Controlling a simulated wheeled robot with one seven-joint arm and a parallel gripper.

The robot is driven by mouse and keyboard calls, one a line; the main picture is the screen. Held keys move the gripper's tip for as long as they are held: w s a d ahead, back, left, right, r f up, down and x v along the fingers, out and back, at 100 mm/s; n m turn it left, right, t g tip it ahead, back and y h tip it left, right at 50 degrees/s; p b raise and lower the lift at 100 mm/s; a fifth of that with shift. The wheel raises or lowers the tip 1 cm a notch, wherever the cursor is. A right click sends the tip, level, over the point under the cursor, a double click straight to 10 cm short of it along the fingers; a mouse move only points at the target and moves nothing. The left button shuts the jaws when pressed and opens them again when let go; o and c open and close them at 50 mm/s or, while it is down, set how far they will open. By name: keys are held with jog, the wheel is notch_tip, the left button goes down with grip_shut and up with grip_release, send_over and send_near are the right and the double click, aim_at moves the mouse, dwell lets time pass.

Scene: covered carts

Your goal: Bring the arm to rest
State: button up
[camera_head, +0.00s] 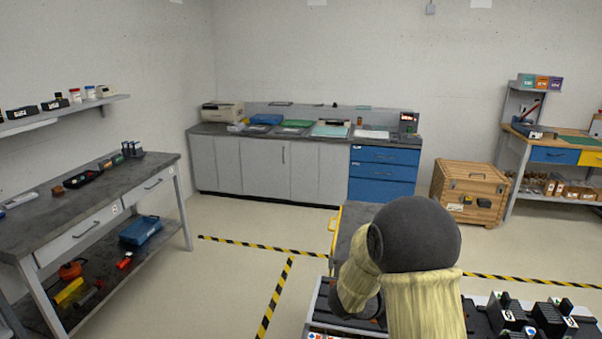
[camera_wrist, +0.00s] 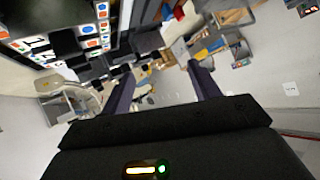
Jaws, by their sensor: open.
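My gripper (camera_wrist: 160,72) shows in the wrist view, with its two dark fingers spread wide apart. It is open and nothing sits between the fingers. The wrist view is strongly tilted, with carts and parts at upper left and room furniture beyond the fingertips. In the head view my arm, with its dark rounded joint and cream covers, rises at the lower middle right. My gripper is hidden in the head view.
A cart with black parts (camera_head: 507,317) stands close at lower right, partly behind my arm. A workbench (camera_head: 62,222) is at left, a cabinet counter (camera_head: 268,165) at the back, a wooden crate (camera_head: 469,190) right of it. Striped floor tape (camera_head: 274,299) crosses open floor.

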jog(key=s+a+r+n+t+y, duration=0.3)
jog(key=a+n+y, duration=0.6)
jog(key=a, duration=0.1)
jog(key=s+f+n+g+y, duration=0.1)
jog(key=s+n+g, duration=0.4)
jog(key=s, duration=1.1)
jog(key=shift+s+d+f+n+g, duration=0.2)
jog(key=shift+n+g, duration=0.1)
jog(key=shift+n, duration=0.6)
jog(key=shift+w+r, duration=0.1)
jog(key=shift+w, duration=0.05)
